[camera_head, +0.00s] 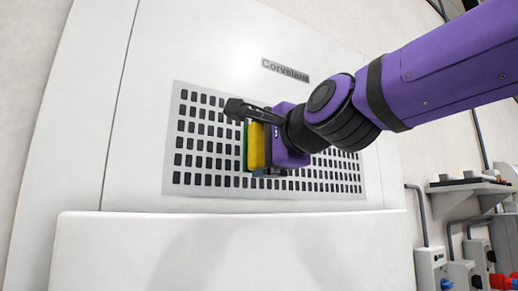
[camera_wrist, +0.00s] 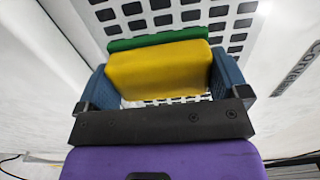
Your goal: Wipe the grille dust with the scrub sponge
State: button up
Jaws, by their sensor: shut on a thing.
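The grille (camera_head: 205,150) is a light panel with rows of dark slots on the front of a white machine. It also shows behind the sponge in the wrist view (camera_wrist: 235,25). The scrub sponge is yellow with a green scrub side; its yellow body (camera_head: 257,146) is between my fingers, green side toward the grille. In the wrist view the sponge (camera_wrist: 160,72) fills the space between the two blue fingers. My gripper (camera_head: 255,140) is shut on the sponge in front of the grille's middle. I cannot tell whether the green side touches the grille. No dust is clearly visible.
A label reading "Corvelane" (camera_head: 285,70) is above the grille. A white ledge (camera_head: 230,245) juts out below it. At the right, a wall shelf (camera_head: 470,186) and boxes with plugs and conduits (camera_head: 462,272) stand apart from the machine.

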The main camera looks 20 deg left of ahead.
jog(key=shift+s+d, duration=0.25)
jog(key=shift+d, duration=0.2)
jog(key=shift+s, duration=0.1)
jog(key=v, duration=0.3)
dwell(0.3)
dwell(0.3)
jog(key=w+a+r, duration=0.3)
jog(key=w, duration=0.4)
jog(key=shift+r, duration=0.2)
dwell(0.6)
jog(key=shift+x, duration=1.15)
dwell(0.6)
jog(key=shift+d, duration=0.1)
